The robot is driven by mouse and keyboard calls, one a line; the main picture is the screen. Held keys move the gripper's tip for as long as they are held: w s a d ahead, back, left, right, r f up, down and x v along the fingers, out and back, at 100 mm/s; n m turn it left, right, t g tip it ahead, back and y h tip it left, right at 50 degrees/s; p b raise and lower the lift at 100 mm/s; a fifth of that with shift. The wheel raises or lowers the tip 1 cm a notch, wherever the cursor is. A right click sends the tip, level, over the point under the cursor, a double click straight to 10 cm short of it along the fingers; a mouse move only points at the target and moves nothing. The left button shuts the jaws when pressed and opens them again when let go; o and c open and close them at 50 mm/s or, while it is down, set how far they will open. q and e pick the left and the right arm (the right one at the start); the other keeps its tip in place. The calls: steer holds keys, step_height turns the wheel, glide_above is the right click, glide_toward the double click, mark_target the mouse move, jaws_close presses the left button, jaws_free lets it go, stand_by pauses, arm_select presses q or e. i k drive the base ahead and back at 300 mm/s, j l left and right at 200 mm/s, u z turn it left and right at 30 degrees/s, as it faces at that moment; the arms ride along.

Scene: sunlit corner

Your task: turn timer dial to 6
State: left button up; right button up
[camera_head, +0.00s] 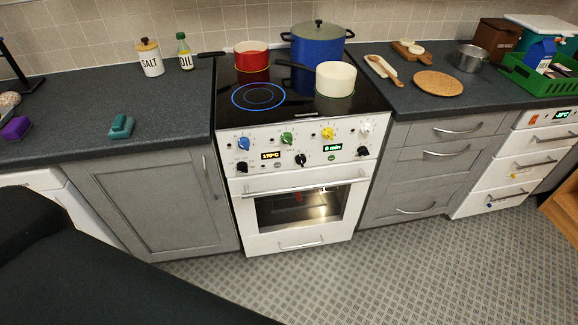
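The white stove (305,185) stands in the middle, with a control panel on its front. A lit display reading about "0 min" (332,147) is on the right half of the panel. A black knob (300,160) is left of that display and another black knob (363,151) is right of it; I cannot tell which is the timer dial, and their markings are too small to read. A third black knob (242,167) is left of the "170°C" display (271,155). Neither of my grippers is in view.
Blue (243,142), green (288,138), yellow (327,133) and white (365,127) knobs line the panel's top. The oven door handle (305,184) juts out below. Pots, including a blue one (318,48), stand on the hob. The patterned floor (400,270) before the stove is clear.

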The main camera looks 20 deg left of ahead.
mark_target(362, 151)
steer(key=u, duration=0.4)
steer(key=i+l+u, duration=0.15)
steer(key=l+u, duration=0.25)
steer(key=i+l+u, duration=0.15)
steer(key=l+u, duration=0.3)
steer(key=i+l+u, duration=0.1)
steer(key=l+u, duration=0.2)
steer(key=l, duration=0.5)
steer(key=l+u, duration=0.15)
steer(key=l, duration=2.2)
steer(key=i, duration=0.05)
